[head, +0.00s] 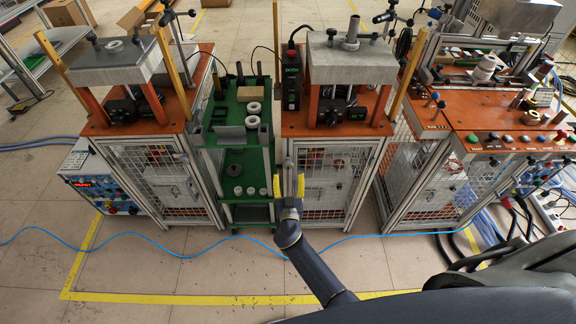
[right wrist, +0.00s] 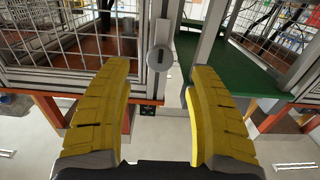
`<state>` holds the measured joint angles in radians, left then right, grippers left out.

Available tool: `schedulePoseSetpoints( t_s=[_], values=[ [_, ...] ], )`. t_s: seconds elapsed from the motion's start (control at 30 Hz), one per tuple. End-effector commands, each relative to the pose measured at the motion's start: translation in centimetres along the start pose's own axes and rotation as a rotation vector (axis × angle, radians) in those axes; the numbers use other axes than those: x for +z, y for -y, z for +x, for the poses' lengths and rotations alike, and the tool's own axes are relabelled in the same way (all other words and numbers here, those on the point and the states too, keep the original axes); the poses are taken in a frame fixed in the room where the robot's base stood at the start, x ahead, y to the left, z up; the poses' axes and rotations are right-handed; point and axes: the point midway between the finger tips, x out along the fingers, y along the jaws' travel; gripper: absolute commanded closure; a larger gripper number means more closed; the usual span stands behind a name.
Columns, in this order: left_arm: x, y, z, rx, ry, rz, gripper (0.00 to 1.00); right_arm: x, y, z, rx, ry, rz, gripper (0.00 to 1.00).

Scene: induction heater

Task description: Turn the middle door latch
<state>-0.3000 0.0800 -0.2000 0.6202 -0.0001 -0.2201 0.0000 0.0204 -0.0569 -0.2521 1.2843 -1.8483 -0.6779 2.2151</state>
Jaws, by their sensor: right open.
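The door latch (right wrist: 160,58) shows in the right wrist view as a round grey disc with a dark slot, on the door's metal frame post. The middle door (head: 326,185) is a wire-mesh door in a metal frame under the middle orange-topped station. My right gripper (head: 289,186) is at this door's left edge, its yellow fingers apart. In the right wrist view my right gripper (right wrist: 158,70) is open and empty, with the latch between and just beyond its fingertips. My left gripper is not in view.
A green shelf rack (head: 243,160) stands directly left of the middle door. Other mesh-door stations stand at left (head: 155,177) and right (head: 420,180). A blue cable (head: 130,235) lies along the floor. The floor in front is mostly clear, with yellow line markings.

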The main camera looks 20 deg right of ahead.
Motion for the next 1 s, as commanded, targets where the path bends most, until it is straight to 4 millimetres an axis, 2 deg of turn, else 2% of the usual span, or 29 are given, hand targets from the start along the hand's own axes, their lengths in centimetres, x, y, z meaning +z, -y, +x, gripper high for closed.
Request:
schedulePoseSetpoints(
  t_s=[0.03,0.2,0.4,0.63,1.0],
  values=[
    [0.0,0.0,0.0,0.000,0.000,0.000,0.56,-0.1,0.1,1.0,0.000,-0.002,-0.001,0.41],
    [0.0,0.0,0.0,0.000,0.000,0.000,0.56,-0.1,0.0,3.6,0.000,-0.001,-0.001,0.41],
    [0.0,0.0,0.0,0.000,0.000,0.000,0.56,0.0,0.0,5.8,0.000,0.000,-0.001,0.41],
    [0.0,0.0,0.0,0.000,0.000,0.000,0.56,0.0,0.0,6.9,0.000,0.000,-0.001,0.41],
    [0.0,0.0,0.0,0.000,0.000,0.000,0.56,0.0,0.0,7.0,0.000,0.000,0.000,0.42]
  ],
)
